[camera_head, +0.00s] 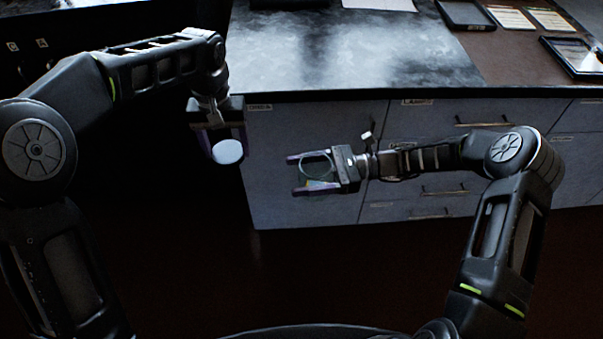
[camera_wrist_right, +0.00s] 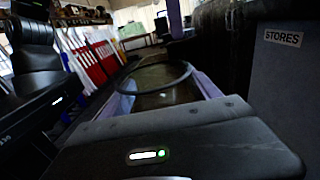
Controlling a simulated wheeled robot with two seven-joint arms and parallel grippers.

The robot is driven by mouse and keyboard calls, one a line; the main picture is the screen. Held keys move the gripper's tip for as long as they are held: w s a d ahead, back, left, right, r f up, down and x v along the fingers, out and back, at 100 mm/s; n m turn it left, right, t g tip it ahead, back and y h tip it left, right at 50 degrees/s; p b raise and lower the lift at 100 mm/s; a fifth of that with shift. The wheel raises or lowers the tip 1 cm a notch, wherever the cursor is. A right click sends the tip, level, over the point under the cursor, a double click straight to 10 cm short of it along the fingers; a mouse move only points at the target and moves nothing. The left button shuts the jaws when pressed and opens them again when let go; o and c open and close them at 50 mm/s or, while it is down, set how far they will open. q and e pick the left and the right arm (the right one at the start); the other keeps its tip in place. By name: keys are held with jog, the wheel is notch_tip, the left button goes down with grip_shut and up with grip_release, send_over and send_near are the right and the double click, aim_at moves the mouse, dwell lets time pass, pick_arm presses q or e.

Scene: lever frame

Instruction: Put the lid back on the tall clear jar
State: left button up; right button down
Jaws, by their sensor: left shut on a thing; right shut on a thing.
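A round, pale blue-white lid (camera_head: 227,151) is between the fingers of my left gripper (camera_head: 226,157), which is shut on it. The clear jar (camera_head: 317,180) is between the fingers of my right gripper (camera_head: 299,174), which is shut on it. The jar's open round rim shows in the head view, and the jar also shows in the right wrist view (camera_wrist_right: 160,98) between the purple fingers. The lid is to the left of the jar and apart from it. Both are held in the air in front of the counter. The jar's lower part is hard to make out.
A counter (camera_head: 340,50) with grey drawers (camera_head: 300,150) stands behind the grippers. Dark trays (camera_head: 466,15) and a framed tablet-like item (camera_head: 575,55) lie at its right. The dark floor (camera_head: 300,270) in front looks clear.

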pick_arm(q)
jog(key=d+r, duration=0.4)
jog(key=d, duration=0.6)
jog(key=m, duration=0.1)
send_near(316, 154)
jog(key=s, duration=0.1)
jog(key=s+r, duration=0.1)
jog(key=s, duration=0.1)
jog(key=shift+s+a, duration=0.1)
jog(key=shift+a, duration=0.1)
jog(key=shift+f, duration=0.2)
jog(key=shift+f, duration=1.85)
jog(key=shift+f, duration=0.95)
jog(key=shift+f, duration=0.55)
jog(key=shift+m, duration=0.3)
